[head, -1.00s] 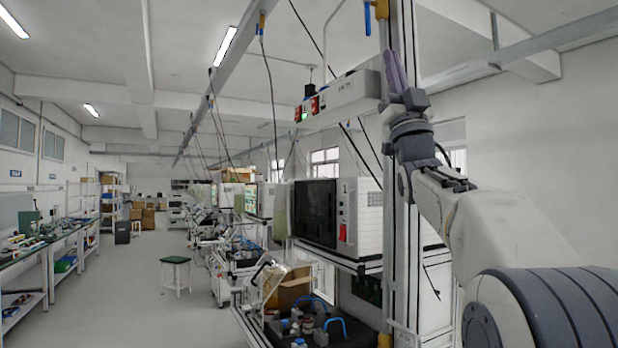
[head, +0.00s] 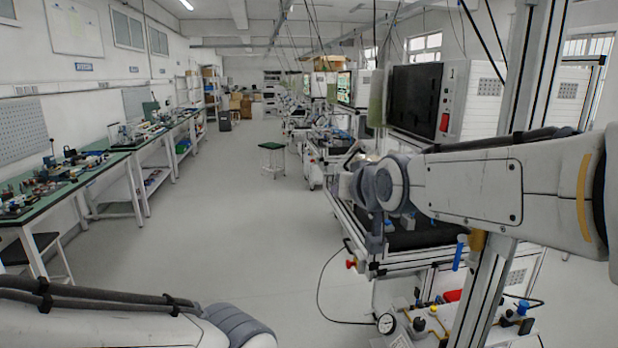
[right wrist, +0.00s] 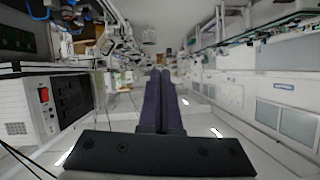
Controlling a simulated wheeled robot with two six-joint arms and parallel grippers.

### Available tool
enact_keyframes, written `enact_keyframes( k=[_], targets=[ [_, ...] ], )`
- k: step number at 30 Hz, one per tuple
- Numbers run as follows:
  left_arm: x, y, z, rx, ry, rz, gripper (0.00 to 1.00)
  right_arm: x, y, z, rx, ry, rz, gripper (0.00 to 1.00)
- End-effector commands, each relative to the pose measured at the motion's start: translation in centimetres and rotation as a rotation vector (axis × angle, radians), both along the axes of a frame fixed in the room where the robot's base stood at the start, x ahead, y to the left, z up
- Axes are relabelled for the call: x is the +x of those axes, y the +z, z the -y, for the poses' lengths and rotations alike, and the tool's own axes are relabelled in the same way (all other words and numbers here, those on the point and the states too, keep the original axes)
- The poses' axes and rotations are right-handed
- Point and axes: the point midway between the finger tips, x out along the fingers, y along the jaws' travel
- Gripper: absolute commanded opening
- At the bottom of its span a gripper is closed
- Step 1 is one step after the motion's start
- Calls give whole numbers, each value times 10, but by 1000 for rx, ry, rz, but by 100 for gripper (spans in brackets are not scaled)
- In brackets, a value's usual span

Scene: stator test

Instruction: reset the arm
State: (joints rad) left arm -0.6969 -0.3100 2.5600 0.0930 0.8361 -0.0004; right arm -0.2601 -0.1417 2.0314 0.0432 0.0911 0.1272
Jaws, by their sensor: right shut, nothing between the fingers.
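My right arm reaches in from the right edge of the head view, roughly level. Its wrist end, with the right gripper (head: 357,187), is in front of the test bench; the fingers are hard to make out there. In the right wrist view the two dark purple fingers of the right gripper (right wrist: 160,76) lie together, with nothing between them. They point down the aisle, and that picture is upside down. Part of my left arm shows at the bottom left of the head view; its gripper is out of the frame.
A test bench (head: 405,236) with a metal post (head: 532,90) stands close by my right arm. A white machine with a dark screen (head: 415,98) is behind. Green-topped workbenches (head: 95,178) line the left wall. A stool (head: 272,146) stands in the otherwise open aisle (head: 235,215).

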Motion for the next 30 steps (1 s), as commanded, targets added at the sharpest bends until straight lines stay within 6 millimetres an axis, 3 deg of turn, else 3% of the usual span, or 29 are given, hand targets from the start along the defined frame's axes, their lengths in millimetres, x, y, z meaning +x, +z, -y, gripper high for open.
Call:
enact_keyframes(
  k=[1,3,5,9,12,16,21,30],
  targets=[
    [0,0,0,0,0,0,0,-23,-29,-16,-29,48,-91,0],
    [0,0,0,0,0,0,0,-57,-68,-30,-82,110,-218,0],
    [0,0,0,0,0,0,0,-89,-100,-40,-132,165,-326,0],
    [0,0,0,0,0,0,0,-174,-165,-47,-259,298,-573,0],
    [0,0,0,0,0,0,0,-232,-199,-41,-353,387,-729,0],
    [0,0,0,0,0,0,0,-290,-225,-26,-452,472,-881,0],
    [0,0,0,0,0,0,0,-324,-238,-13,-516,522,-975,0],
    [0,0,0,0,0,0,0,-327,-239,-12,-522,525,-984,0]
  ],
)
